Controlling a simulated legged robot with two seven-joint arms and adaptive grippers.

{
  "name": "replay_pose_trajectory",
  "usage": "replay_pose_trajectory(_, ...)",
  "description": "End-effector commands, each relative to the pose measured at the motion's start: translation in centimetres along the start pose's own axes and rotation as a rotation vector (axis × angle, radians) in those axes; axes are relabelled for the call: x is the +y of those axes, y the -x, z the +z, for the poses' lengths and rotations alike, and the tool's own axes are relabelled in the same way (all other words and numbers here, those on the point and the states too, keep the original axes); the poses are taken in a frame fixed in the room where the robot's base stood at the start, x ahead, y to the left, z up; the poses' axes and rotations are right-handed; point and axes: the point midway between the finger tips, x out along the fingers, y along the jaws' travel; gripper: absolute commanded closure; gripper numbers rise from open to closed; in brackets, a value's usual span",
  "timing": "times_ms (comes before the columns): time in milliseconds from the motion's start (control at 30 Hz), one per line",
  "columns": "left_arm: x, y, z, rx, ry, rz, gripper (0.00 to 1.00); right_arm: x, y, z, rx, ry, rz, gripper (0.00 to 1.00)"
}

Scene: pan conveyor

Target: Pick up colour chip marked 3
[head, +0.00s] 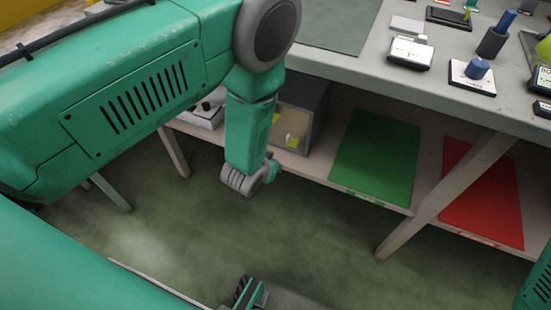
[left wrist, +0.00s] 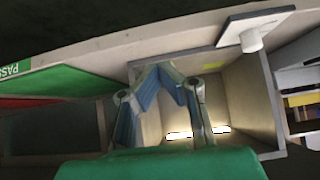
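No chip with a readable 3 shows in either view. A white knob on a flat plate (left wrist: 250,38) is above right. My right gripper is out of view.
A green mat (head: 376,158) and a red mat (head: 483,200) lie on the lower shelf. A slanted table leg (head: 440,195) is right of the green mat. The floor is open.

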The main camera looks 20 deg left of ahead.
Motion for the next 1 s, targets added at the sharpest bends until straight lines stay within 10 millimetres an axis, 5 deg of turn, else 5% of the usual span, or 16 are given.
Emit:
replay_pose_trajectory(100,0.0,0.0,0.0,0.000,0.000,0.000,0.98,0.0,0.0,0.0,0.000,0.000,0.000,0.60)
replay_pose_trajectory(333,0.0,0.0,0.0,0.000,0.000,0.000,0.20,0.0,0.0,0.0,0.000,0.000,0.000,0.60)
replay_pose_trajectory(667,0.0,0.3,0.0,-0.001,0.000,0.000,0.20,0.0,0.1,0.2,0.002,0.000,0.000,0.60)
replay_pose_trajectory(1000,0.0,6.4,0.0,-0.002,-0.001,0.000,0.20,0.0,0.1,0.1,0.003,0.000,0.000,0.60)
